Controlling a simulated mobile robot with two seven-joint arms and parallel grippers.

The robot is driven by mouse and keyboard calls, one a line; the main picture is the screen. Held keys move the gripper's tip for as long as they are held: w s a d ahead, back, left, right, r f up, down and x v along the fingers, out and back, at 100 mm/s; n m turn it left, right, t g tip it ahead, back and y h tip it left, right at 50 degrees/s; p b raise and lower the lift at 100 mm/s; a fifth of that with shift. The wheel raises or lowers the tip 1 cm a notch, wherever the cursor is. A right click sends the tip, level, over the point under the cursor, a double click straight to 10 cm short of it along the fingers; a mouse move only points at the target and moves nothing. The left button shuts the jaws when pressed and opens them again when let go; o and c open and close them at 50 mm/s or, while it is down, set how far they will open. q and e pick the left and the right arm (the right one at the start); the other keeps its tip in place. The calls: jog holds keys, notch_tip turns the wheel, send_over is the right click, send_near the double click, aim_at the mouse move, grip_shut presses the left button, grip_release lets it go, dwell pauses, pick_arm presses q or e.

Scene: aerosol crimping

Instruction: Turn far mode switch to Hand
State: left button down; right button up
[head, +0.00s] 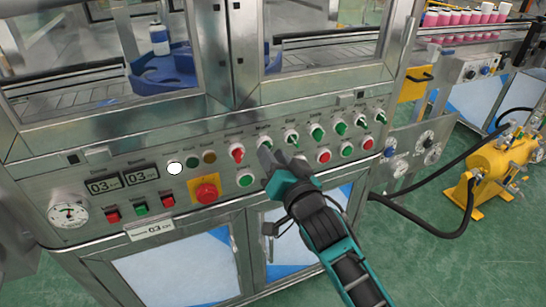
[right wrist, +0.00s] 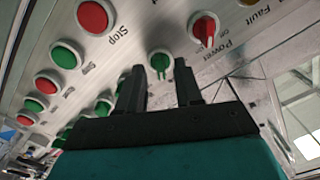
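A row of rotary switches runs along the top of the metal control panel. A green switch (right wrist: 160,65) lies just beyond and between my fingertips in the right wrist view, next to the red switch (right wrist: 205,28) labelled Power. In the head view this green switch (head: 264,142) is just above my right gripper (head: 269,156), right of the red switch (head: 237,152). Other green switches (head: 291,136) continue to the right. The labels are too small to tell which is the far mode switch. My right gripper is open, its fingers apart and empty. My left gripper is out of view.
A red stop knob on a yellow plate (head: 206,191) sits left of my right gripper. Red and green push buttons (head: 324,155) line the row below the switches. Cabinet doors (head: 180,262) are below. A yellow tank (head: 499,170) with black hoses stands at right.

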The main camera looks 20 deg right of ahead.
jog(key=shift+w, duration=0.35)
jog(key=shift+c, duration=0.2)
grip_shut()
